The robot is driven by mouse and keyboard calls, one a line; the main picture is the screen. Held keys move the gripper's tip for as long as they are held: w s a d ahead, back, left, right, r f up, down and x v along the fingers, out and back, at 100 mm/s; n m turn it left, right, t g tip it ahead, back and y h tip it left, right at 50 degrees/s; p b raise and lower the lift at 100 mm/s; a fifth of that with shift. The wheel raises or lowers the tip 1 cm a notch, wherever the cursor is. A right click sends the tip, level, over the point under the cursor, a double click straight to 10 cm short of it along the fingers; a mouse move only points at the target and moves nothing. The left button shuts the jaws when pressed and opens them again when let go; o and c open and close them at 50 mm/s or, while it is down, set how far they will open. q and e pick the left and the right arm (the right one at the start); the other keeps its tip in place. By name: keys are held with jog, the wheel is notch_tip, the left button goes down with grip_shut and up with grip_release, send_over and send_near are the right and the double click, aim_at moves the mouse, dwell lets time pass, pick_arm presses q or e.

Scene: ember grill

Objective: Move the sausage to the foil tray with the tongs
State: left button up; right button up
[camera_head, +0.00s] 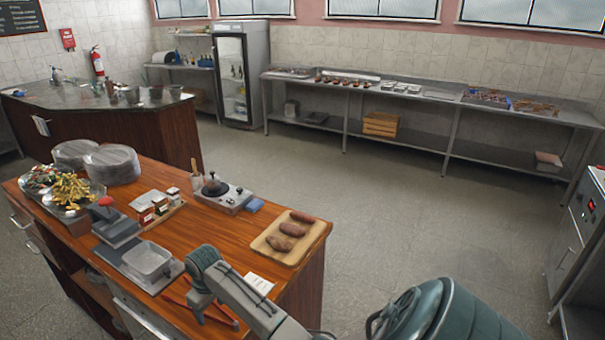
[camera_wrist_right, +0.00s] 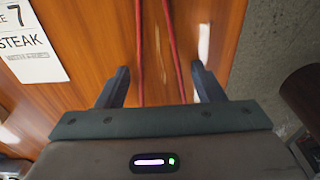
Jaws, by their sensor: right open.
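Red tongs (camera_head: 222,315) lie on the wooden counter, partly hidden behind my right arm in the head view. In the right wrist view, the two red arms of the tongs (camera_wrist_right: 173,45) run between the fingers of my right gripper (camera_wrist_right: 160,80), which is open and not closed on them. The right gripper (camera_head: 200,312) points down at the counter in the head view. A slim reddish-brown sausage (camera_head: 302,216) lies at the far edge of a wooden board. A silver foil tray (camera_head: 148,260) sits left of the tongs. My left gripper is out of view.
The wooden board (camera_head: 268,249) also holds two thicker brown pieces (camera_head: 287,236). A card (camera_head: 258,283) lies beside my arm; a "STEAK" card (camera_wrist_right: 30,40) shows in the wrist view.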

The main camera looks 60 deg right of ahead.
jog(key=shift+c, duration=0.4)
jog(key=c, duration=0.6)
notch_tip(320, 180, up, 12)
jog(key=shift+r+p, duration=0.1)
jog(key=shift+p, duration=0.35)
